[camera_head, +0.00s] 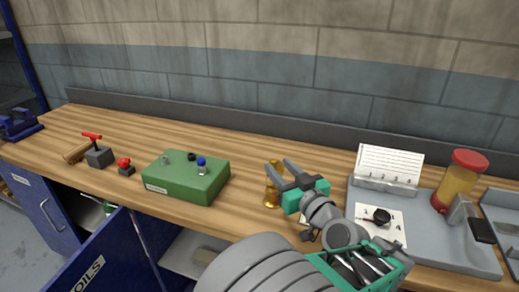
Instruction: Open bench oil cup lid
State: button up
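A small brass-coloured cup-like object (271,195), which looks like the bench oil cup, stands on the wooden bench right of the green box. My gripper (279,162) is at it, with two grey fingers spread apart and pointing away from me. The left finger crosses in front of the brass object and hides part of it. A bit of brass shows near the fingertips, at the top of the object. The lid's position is too small to tell. I see nothing clearly clamped between the fingers.
A green box (180,183) with small fittings is left of the brass object. A grey tray (440,238) at right holds a red-lidded jar (462,180) and cards. Red-handled fittings (98,153) stand at left. A wall (290,85) backs the wooden bench (240,137).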

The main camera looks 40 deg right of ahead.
jog(key=x, duration=0.3)
jog(key=p+x, duration=0.1)
jog(key=x, duration=0.3)
jog(key=shift+w+d+p, duration=0.1)
jog(key=shift+d+p, duration=0.2)
grip_shut()
